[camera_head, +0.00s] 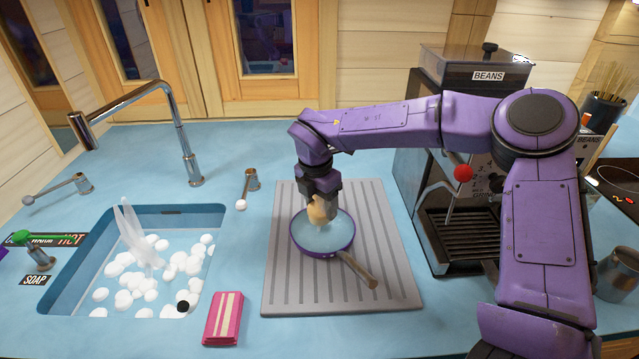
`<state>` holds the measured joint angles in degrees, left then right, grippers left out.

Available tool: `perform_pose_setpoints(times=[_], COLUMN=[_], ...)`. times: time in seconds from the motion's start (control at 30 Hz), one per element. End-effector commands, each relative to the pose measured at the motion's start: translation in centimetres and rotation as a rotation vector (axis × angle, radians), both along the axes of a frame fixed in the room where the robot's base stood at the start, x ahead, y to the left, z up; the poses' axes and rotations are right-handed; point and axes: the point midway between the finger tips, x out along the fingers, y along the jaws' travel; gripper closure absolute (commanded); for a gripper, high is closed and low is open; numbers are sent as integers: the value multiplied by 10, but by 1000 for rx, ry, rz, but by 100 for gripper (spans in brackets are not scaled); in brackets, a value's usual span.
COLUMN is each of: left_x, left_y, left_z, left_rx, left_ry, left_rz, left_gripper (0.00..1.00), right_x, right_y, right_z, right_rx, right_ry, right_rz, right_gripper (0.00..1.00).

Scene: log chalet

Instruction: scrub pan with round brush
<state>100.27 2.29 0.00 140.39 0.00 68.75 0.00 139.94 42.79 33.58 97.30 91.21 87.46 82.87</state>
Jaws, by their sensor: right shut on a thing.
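A purple frying pan (335,239) with a pale blue inside and a brown wooden handle (358,270) sits on the grey ribbed drain mat (389,284). My right gripper (322,203) points down over the pan's back part and is shut on the round brush (318,213), a tan, roundish thing. The brush is inside the pan's outline, close to its inner surface; whether it touches is hard to tell. The fingers hide part of the brush. My left gripper is not in view.
A sink (75,293) with suds and running water is at left under a chrome faucet (183,140). A pink sponge (223,318) lies by the sink. A coffee machine (432,215) stands right of the mat, behind my right arm. The front counter is clear.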

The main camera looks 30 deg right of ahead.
Motion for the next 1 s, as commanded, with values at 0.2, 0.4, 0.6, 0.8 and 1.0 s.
perform_pose_setpoints(times=[0.2, 0.4, 0.6, 0.8, 1.0], left_x=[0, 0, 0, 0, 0], left_y=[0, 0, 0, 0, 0], left_z=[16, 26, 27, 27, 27], left_rx=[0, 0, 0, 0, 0], left_ry=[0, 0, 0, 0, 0], left_rz=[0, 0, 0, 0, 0], left_gripper=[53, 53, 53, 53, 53], right_x=[1, 2, 2, 2, 2], right_y=[2, 3, 3, 3, 3], right_z=[23, 39, 41, 41, 41], right_rx=[-1, -1, -1, 0, 0], right_ry=[-1, -2, -1, 0, 0], right_rz=[3, 5, 5, 5, 5], right_gripper=[70, 70, 70, 70, 70])
